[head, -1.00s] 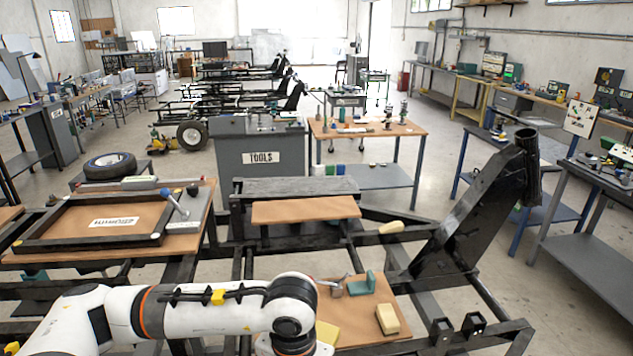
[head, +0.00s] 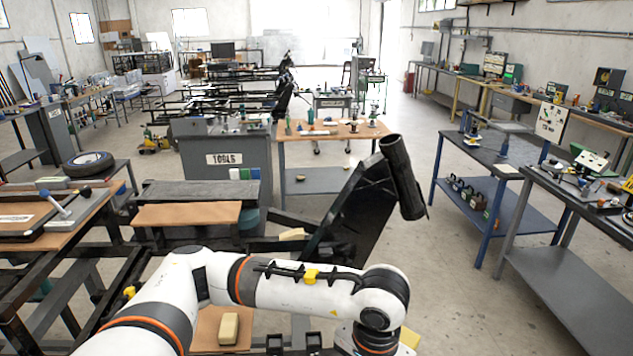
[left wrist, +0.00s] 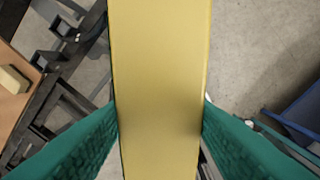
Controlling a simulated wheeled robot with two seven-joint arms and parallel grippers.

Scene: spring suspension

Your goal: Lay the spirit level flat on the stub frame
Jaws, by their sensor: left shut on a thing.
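My left gripper (left wrist: 160,108) has its teal fingers pressed on both sides of a yellow bar (left wrist: 160,60), which looks like the spirit level. A yellow corner of the bar (head: 409,338) shows beside my left wrist at the bottom of the head view; the rest is hidden. The bar is held in the air, with floor and dark frame rails below. A black steel frame with a slanted upright and tube (head: 362,205) stands beyond my left arm. I cannot tell for sure which part is the stub frame. My right gripper is not in view.
A board with a cream block (head: 229,328) lies low behind my left arm. A blue-legged bench (head: 480,148) and a grey bench (head: 570,205) stand at the right. The floor (head: 455,290) between the frame and the benches is clear.

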